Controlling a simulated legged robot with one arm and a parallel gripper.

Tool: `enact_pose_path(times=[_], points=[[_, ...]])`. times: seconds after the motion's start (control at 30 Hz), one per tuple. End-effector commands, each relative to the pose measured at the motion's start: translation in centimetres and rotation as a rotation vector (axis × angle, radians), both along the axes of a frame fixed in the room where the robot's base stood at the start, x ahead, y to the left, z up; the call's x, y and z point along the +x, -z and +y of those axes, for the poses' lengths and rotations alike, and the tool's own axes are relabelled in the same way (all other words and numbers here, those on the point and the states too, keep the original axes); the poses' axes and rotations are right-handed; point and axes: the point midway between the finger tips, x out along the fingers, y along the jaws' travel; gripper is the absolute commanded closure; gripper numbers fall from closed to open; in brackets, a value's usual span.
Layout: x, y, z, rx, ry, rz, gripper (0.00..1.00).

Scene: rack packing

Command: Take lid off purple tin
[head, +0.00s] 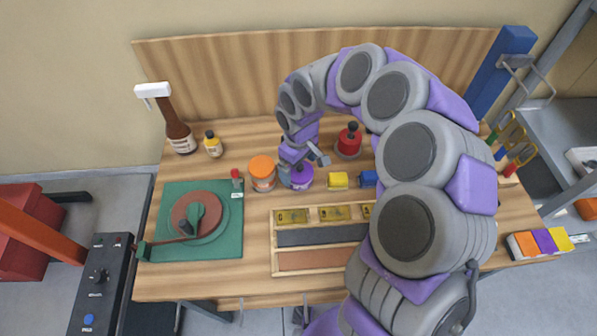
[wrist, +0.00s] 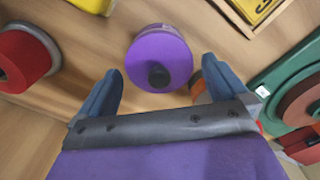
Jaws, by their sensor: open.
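The purple tin (head: 301,180) stands on the wooden bench, right of the orange-lidded tin (head: 262,174). In the wrist view its purple lid (wrist: 158,56), with a dark knob on top, lies just beyond and between my fingertips. The lid is on the tin. My gripper (head: 305,157) is just above the tin in the head view and hides part of it. In the wrist view my gripper (wrist: 160,83) has its two blue-grey fingers wide apart, with nothing between them touching.
A red tin (head: 348,142) with a dark knob stands behind right. Yellow (head: 338,181) and blue (head: 368,178) blocks lie to the right. A compartment tray (head: 274,262) is in front, a green turntable base (head: 230,238) at left. Bottles (head: 178,133) stand at the back left.

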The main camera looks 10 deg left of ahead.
Motion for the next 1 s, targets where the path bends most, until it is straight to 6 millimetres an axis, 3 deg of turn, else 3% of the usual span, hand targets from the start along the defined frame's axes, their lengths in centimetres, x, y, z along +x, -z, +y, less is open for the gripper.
enact_pose_path(times=[0.27, 0.77, 1.0], points=[[-0.03, 0.54, -0.12, -0.001, 0.0, 0.0, 0.0], [-0.04, 0.59, -0.05, -0.002, 0.0, 0.001, 0.48], [-0.04, 0.53, -0.05, -0.002, 0.0, 0.001, 0.48]])
